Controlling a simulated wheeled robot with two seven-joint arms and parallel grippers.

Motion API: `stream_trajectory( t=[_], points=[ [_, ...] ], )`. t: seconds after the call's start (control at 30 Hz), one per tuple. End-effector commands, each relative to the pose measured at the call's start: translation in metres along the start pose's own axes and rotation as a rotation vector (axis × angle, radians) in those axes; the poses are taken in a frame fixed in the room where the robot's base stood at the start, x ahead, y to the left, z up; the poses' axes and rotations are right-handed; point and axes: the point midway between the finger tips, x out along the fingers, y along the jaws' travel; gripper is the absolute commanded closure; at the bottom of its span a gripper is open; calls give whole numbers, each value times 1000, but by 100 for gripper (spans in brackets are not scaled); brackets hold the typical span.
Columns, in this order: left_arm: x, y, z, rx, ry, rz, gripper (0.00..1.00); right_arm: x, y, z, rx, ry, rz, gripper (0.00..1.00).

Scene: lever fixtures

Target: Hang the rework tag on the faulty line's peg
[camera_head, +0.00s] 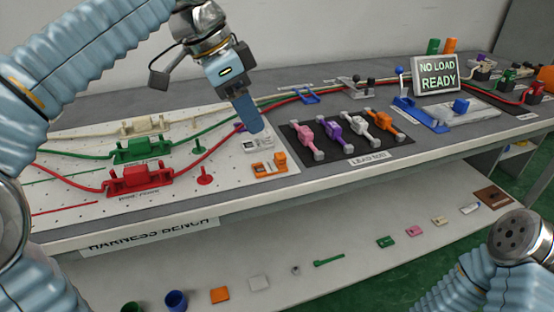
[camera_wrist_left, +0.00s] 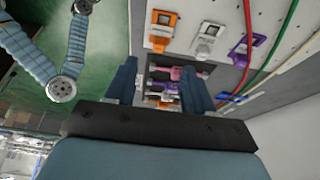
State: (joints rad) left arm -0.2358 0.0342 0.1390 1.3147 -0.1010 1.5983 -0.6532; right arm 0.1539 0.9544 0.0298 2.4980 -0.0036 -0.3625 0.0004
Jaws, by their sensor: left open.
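My left gripper (camera_head: 258,128) is open and hangs above the right part of the white pegboard (camera_head: 75,157). In the left wrist view its two fingers (camera_wrist_left: 160,88) are apart with nothing held between them. A red line runs through a red fixture (camera_head: 140,181), and a red peg (camera_head: 204,176) stands beside it. A green line runs through a green fixture (camera_head: 142,150), with a green peg (camera_head: 193,146) beside it. A cream fixture (camera_head: 148,125) sits behind. I cannot make out which thing is the rework tag or which line is faulty.
An orange fixture (camera_head: 268,166) and a white one (camera_head: 257,144) sit at the board's right. Beside them, a black mat (camera_head: 345,148) holds several coloured connectors. A display (camera_head: 437,75) reads "NO LOAD READY". Small parts and a blue cup (camera_head: 176,300) stand on the lower shelf.

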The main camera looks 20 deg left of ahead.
Motion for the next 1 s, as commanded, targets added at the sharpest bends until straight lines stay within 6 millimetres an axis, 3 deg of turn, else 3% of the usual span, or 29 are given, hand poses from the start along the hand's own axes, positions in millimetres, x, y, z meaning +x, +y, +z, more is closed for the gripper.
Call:
stream_trajectory(
  t=[0.03,0.2,0.43,0.63,0.97,1.0],
  points=[
    [15,0,2,0,-3,2,47,6,2,0,1,0,1,100],
    [45,0,0,0,-2,1,47,10,5,0,2,1,1,100],
    [64,0,-2,1,-1,1,47,12,6,0,2,2,2,100],
    [96,0,-7,1,-2,2,47,16,7,0,3,2,2,100],
    [106,0,-8,1,1,0,47,16,8,0,3,3,3,100],
    [106,0,-8,1,1,0,51,16,8,0,3,3,3,100]
  ],
)
